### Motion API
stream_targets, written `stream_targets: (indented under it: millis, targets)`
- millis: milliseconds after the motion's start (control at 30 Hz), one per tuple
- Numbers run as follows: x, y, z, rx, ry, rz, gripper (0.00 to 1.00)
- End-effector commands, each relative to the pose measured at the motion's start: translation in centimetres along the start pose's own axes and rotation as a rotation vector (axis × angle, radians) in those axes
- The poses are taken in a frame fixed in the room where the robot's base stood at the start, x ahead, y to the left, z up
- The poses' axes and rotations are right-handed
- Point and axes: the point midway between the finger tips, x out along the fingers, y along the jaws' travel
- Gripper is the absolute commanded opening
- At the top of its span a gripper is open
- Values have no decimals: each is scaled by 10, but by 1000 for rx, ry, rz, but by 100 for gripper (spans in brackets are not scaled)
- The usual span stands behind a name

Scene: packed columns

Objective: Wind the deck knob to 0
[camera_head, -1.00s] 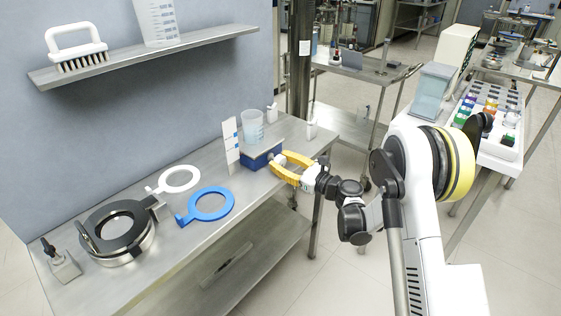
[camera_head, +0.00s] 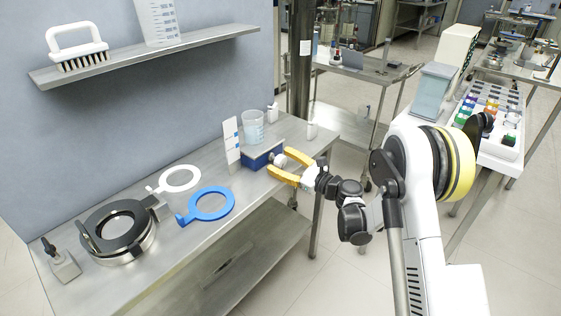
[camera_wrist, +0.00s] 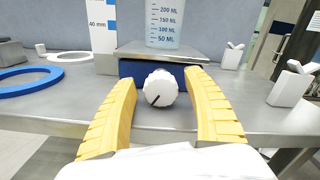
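The knob (camera_wrist: 160,88) is white and round with a dark pointer line, on the front of a blue device (camera_head: 262,157). In the wrist view the pointer line aims down and slightly left. No scale numbers around the knob can be read. A clear beaker (camera_wrist: 163,25) with volume marks stands on the device's metal top. My gripper (camera_head: 277,163) has yellow fingers. It is open, with one finger on each side of the knob and a visible gap on both sides in the wrist view (camera_wrist: 163,92).
A white scale plate (camera_head: 231,143) marked 40 mm stands left of the device. Blue (camera_head: 211,203) and white (camera_head: 179,179) rings and a round metal fixture (camera_head: 117,232) lie further left on the bench. Small white blocks (camera_wrist: 290,86) stand at right.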

Motion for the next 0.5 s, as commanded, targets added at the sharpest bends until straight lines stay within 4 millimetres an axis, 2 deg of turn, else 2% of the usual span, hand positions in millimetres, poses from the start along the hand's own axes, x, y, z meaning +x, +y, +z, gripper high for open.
stream_targets:
  millis: [167, 267, 367, 500]
  targets:
    - [-1, 0, 0, 0, 0, 0, 60]
    - [-8, -1, 0, 0, 1, -2, 60]
    - [-25, -1, 0, 0, 1, -2, 60]
    - [-57, -2, 0, 0, 1, -4, 60]
